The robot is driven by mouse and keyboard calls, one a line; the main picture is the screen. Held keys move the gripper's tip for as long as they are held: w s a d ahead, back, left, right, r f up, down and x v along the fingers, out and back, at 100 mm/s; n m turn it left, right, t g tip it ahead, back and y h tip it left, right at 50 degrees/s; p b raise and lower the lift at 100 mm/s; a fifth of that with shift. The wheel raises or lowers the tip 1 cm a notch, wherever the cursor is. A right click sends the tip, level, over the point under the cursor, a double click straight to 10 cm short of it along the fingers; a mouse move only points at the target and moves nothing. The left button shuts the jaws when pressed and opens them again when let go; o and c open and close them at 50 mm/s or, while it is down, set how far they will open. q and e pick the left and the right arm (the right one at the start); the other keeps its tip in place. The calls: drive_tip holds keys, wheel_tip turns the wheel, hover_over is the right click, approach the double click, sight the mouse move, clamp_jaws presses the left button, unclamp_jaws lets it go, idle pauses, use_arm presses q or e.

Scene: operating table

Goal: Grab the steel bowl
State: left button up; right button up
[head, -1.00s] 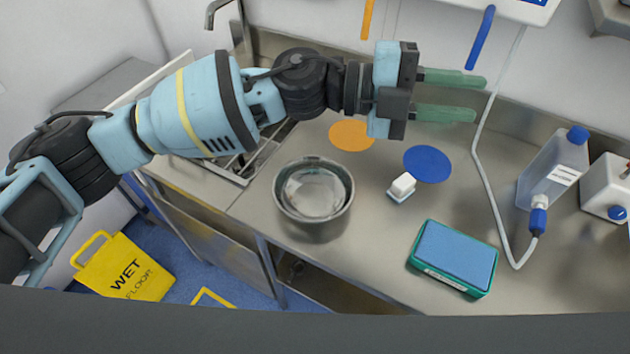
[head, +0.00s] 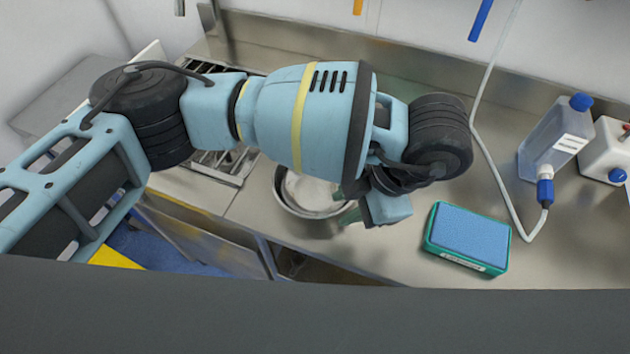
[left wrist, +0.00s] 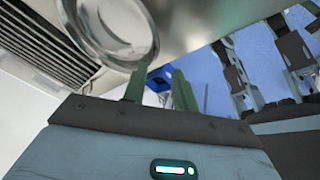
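The steel bowl (head: 308,194) stands on the steel counter, upright, its upper right part hidden behind my left arm. My left gripper (head: 343,206) is at the bowl's right side, its green fingers by the rim and partly hidden by my wrist. In the left wrist view the bowl (left wrist: 105,30) fills the upper left, and the two green fingers of the gripper (left wrist: 159,88) stand apart with nothing held between them. One finger overlaps the bowl's rim in that view; I cannot tell whether it touches. My right gripper is not in view.
A blue sponge in a green tray (head: 467,238) lies right of the gripper. A clear bottle (head: 556,140) with a hose and a white canister (head: 606,150) stand further right. A grated sink (head: 222,165) is left of the bowl. The counter's front edge is close below the bowl.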

sight(325, 214)
use_arm(q)
drive_tip(key=shift+x, duration=1.15)
drive_tip(key=shift+w+x, duration=0.2)
drive_tip(key=shift+x, duration=0.7)
drive_tip(key=shift+w+x, duration=0.15)
drive_tip(key=shift+x, duration=0.75)
drive_tip(key=shift+w+x, duration=0.2)
drive_tip(key=shift+x, duration=0.65)
drive_tip(key=shift+a+r, duration=0.1)
drive_tip(key=shift+a, duration=0.1)
drive_tip(key=shift+c, duration=0.5)
clamp_jaws()
